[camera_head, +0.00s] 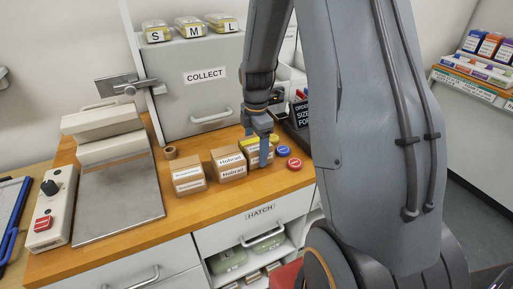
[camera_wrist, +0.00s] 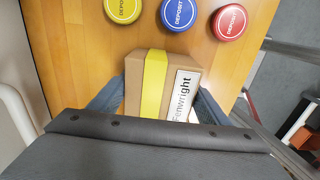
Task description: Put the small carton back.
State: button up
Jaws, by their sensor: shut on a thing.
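A brown carton with a yellow band and a white label reading "Fenwright" (camera_wrist: 133,85) is between my gripper's fingers (camera_wrist: 155,103) in the wrist view. In the head view this carton (camera_head: 254,158) is at the right end of a row of cartons on the wooden counter, partly hidden by my gripper (camera_head: 264,154). My gripper points down and is shut on it. I cannot tell whether its underside touches the counter. Two other labelled cartons stand to its left: one reading "Holroyd" (camera_head: 229,165) and a carton with a small label (camera_head: 188,176).
Yellow (camera_wrist: 123,8), blue (camera_wrist: 179,12) and red (camera_wrist: 229,21) "DEPOSIT" discs lie close by the held carton. A tape roll (camera_head: 170,153), a metal-plated device (camera_head: 118,195) and a grey "COLLECT" cabinet (camera_head: 205,100) are around. A "HATCH" drawer (camera_head: 262,212) is below the counter.

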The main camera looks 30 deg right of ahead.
aim_at(256, 143)
jog(key=shift+f, duration=0.15)
jog(key=o, duration=1.3)
notch_tip(256, 143, up, 12)
jog(key=b, duration=0.3)
jog(key=shift+s+a+m, duration=0.2)
jog(key=shift+m, duration=0.1)
jog(key=s+a+f+m, duration=0.2)
jog(key=s+a+m, duration=0.1)
jog(key=s+m, duration=0.2)
jog(key=s+a+f+m+t, duration=0.1)
jog(key=s+a+f+m, duration=0.1)
jog(key=m, duration=0.4)
jog(key=s+a+f+m, duration=0.3)
jog(key=s+a+m, duration=0.2)
jog(key=s+m, duration=0.1)
jog(key=shift+s+a, duration=0.1)
jog(key=shift+s, duration=0.7)
